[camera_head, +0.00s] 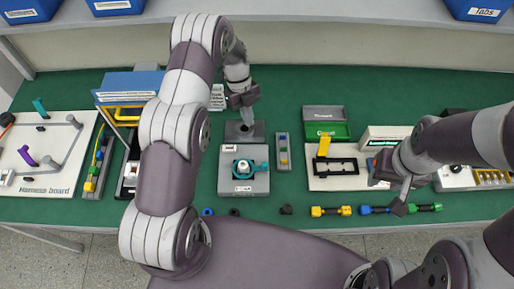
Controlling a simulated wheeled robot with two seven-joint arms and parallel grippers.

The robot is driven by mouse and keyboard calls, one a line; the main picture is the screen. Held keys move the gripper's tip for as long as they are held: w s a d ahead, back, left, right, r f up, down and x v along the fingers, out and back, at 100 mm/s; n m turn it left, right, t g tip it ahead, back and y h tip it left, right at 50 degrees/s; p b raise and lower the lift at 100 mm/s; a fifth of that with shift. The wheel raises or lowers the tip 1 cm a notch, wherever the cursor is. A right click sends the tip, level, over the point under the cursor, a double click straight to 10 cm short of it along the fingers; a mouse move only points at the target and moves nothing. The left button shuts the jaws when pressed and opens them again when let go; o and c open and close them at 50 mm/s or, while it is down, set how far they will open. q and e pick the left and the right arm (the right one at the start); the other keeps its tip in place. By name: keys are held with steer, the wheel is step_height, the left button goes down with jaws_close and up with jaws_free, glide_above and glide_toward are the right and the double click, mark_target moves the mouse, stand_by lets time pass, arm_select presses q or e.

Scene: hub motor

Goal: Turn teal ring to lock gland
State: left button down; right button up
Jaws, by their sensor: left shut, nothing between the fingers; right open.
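The teal ring (244,166) sits around a white and dark centre on a grey block fixture (244,183) in the middle of the table. A small teal tab sticks out at its right. The gland is too small to make out separately. My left gripper (246,112) is shut and empty, above a dark grey plate behind the fixture, apart from the ring. My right gripper (392,196) is open, over the right part of the table near the front edge, away from the ring.
A narrow grey tray (283,152) stands right of the fixture. A harness board (45,190) lies at the left, beside a blue-topped rack (130,84). Yellow (330,211), blue and green connectors lie along the front edge. A green bin (327,131) stands behind a white board with a black frame.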

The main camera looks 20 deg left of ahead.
arm_select(q)
steer(key=shift+m, duration=0.4)
steer(key=b+x, duration=0.8)
steer(key=b, duration=0.1)
steer(key=shift+d+f, duration=0.3)
steer(key=s+d+p, duration=0.2)
steer(key=s, duration=0.1)
steer(key=shift+s+d+f+p, duration=0.1)
steer(key=shift+d+f+p, duration=0.25)
steer(key=shift+f+p, duration=0.05)
steer(key=shift+s+d+f, duration=0.1)
steer(key=shift+s+d, duration=0.15)
arm_select(e)
step_height(320, 180, down, 6)
steer(key=shift+s+d, duration=0.15)
steer(key=shift+d, duration=0.15)
arm_select(q)
steer(key=shift+f, duration=0.1)
arm_select(e)
steer(key=shift+f, duration=0.1)
